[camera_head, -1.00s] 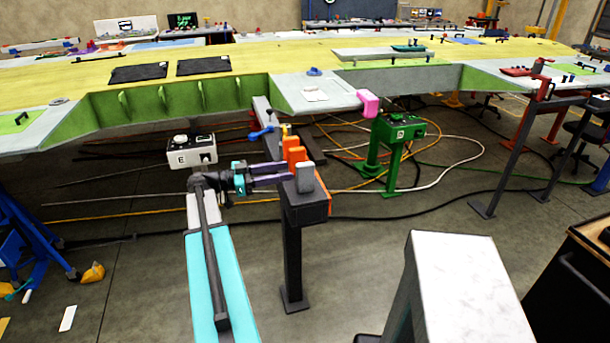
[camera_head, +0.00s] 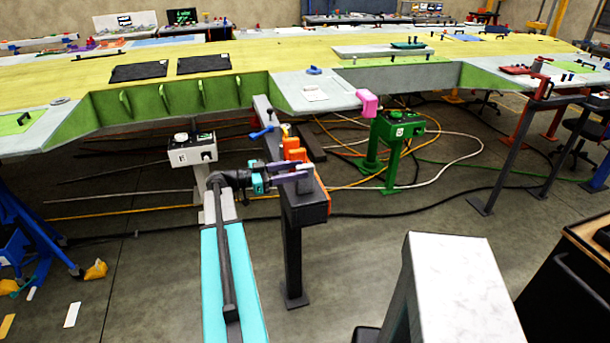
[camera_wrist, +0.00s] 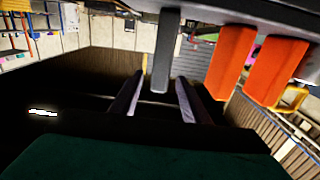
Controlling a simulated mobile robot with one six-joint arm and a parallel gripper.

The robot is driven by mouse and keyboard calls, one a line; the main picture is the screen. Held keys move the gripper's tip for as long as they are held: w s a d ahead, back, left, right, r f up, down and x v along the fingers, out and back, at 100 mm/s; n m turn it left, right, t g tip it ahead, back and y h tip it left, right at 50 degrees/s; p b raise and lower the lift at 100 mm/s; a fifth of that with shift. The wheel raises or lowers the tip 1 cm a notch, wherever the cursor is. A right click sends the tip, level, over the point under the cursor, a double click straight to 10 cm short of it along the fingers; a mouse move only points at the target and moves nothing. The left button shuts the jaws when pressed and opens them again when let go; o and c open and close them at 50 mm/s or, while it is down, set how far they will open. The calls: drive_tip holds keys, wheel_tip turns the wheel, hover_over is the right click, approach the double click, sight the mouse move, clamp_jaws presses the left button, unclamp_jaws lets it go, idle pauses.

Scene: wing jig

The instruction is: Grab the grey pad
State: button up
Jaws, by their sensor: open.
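The grey pad (camera_head: 306,186) stands on the end of a dark post, partly hidden by my gripper in the head view. In the wrist view the grey pad (camera_wrist: 165,50) hangs down from the top of the picture, lined up with the gap between my fingers. My gripper (camera_head: 306,171) is open, with its purple-grey fingers reaching right to the pad. The wrist view shows both fingers of my gripper (camera_wrist: 160,84) apart, one to each side of the pad's line. Contact with the pad cannot be seen.
Two orange pads (camera_wrist: 230,62) stand close beside the grey pad on the same dark post (camera_head: 294,245). A white-topped block (camera_head: 465,285) is at the front right. A green pedestal (camera_head: 393,150) stands behind, and the large wing panel (camera_head: 270,60) spans the back.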

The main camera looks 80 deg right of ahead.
drive_tip(key=shift+c, duration=0.4)
clamp_jaws()
drive_tip(key=shift+r, duration=0.2)
idle(0.3)
drive_tip(key=w+a+r+b, duration=0.2)
drive_tip(key=a+b, duration=0.1)
drive_tip(key=a, duration=0.4)
drive_tip(key=w+a+r+b, duration=0.2)
drive_tip(key=a+b, duration=0.2)
drive_tip(key=a, duration=0.4)
drive_tip(key=shift+w+a+r+b, duration=0.15)
drive_tip(key=shift+w+r+b, duration=0.15)
idle(0.4)
